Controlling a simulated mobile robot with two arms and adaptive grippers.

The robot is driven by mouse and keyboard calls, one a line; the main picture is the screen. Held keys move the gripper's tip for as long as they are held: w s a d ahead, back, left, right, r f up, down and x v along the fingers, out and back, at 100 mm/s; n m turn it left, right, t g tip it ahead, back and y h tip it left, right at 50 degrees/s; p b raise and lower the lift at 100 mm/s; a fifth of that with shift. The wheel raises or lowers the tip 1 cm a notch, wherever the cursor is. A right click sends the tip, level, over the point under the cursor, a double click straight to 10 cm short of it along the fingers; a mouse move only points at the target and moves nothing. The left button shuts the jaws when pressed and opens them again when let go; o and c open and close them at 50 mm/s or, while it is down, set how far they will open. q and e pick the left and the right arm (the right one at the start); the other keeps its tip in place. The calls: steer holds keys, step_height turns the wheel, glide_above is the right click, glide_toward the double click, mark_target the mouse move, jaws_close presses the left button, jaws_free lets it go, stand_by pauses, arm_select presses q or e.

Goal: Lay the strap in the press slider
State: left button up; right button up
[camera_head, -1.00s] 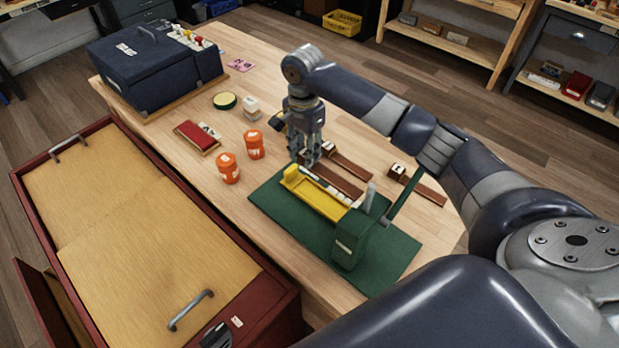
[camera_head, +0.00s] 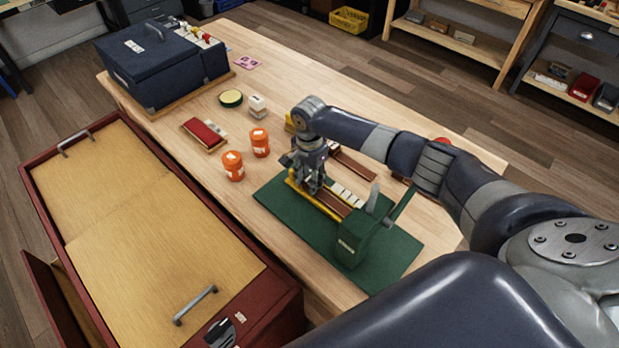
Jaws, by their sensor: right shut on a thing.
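My right gripper (camera_head: 312,188) points down over the yellow slider (camera_head: 296,184) of the green press (camera_head: 352,238). It is shut on a brown strap (camera_head: 335,203), which lies lengthwise over the slider's channel. The gripper hides the strap's far end. I cannot tell whether the strap touches the channel's floor. A yellow edge of the slider shows along the strap's near side. A row of small white blocks (camera_head: 350,195) runs along its other side. My left gripper is not in view.
The press stands on a green mat (camera_head: 285,207). Two orange jars (camera_head: 233,166) stand left of it. Another brown strip (camera_head: 353,166) lies beyond the press, partly behind my right arm. A blue case (camera_head: 165,65) stands at the table's far left.

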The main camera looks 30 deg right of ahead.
steer(key=o, duration=1.2)
steer(key=shift+f, duration=0.1)
steer(key=shift+c, duration=0.2)
step_height(320, 180, up, 12)
steer(key=b, duration=0.1)
